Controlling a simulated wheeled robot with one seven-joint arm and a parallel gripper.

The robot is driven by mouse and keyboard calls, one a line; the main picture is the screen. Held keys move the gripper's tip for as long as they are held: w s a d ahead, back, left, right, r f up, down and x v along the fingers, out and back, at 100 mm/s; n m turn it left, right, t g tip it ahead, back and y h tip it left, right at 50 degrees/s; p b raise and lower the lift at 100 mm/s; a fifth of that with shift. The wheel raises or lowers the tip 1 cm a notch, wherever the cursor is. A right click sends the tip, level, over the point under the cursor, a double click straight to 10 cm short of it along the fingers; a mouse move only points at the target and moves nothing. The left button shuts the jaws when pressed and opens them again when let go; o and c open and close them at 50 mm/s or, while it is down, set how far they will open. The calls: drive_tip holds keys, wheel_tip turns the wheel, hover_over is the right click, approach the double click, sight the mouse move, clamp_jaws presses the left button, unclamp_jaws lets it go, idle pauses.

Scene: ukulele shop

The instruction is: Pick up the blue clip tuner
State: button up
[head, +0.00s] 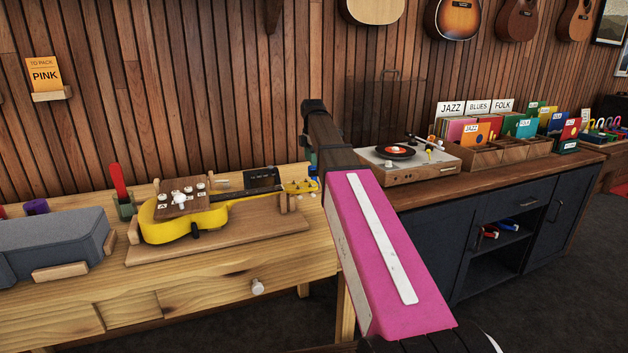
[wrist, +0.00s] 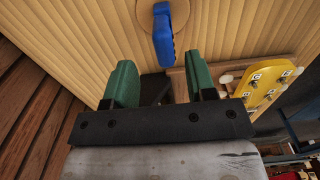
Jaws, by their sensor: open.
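The blue clip tuner (wrist: 163,38) shows in the wrist view at the top middle, on a round wooden disc (wrist: 181,12) on the pale wooden bench. My gripper (wrist: 162,82) is open, with its two green finger pads apart and nothing between them. In the picture, the tuner lies beyond the fingertips, roughly in line with the gap. I cannot tell the distance to it. In the head view my pink arm and dark wrist cover most of the gripper, and I cannot make out the tuner clearly.
A grey case (head: 55,243) is at the left. A turntable (head: 408,160) and record bins stand on the counter at right.

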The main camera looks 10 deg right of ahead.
sight(314, 176)
drive_tip(key=shift+s+d+f, duration=0.1)
drive_tip(key=shift+d+f, duration=0.05)
drive_tip(key=shift+f, duration=1.15)
drive_tip(key=shift+s+d+f, duration=0.1)
drive_tip(key=shift+f, duration=1.2)
clamp_jaws()
